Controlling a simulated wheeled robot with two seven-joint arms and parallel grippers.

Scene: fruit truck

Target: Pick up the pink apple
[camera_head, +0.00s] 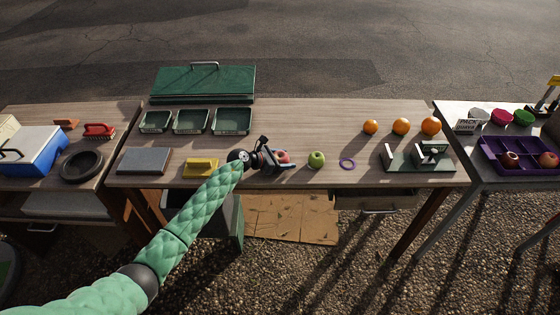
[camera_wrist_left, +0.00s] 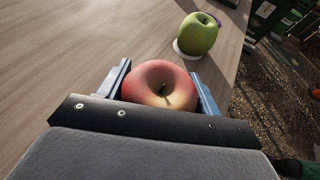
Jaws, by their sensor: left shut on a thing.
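The pink apple (camera_wrist_left: 160,85) sits between the two blue fingers of my left gripper (camera_wrist_left: 164,88) in the left wrist view, with a finger against each side. In the head view the left gripper (camera_head: 284,160) is low over the front of the middle table, shut on the pink apple (camera_head: 282,156), which is partly hidden by the gripper. I cannot tell whether the apple touches the table. My right gripper is not in view.
A green apple (camera_head: 316,159) stands just right of the gripper, with a purple ring (camera_head: 347,163) beyond it. A yellow block (camera_head: 201,167) lies left of the gripper. Oranges (camera_head: 401,126) stand at the back right. The table's middle (camera_head: 290,125) is clear.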

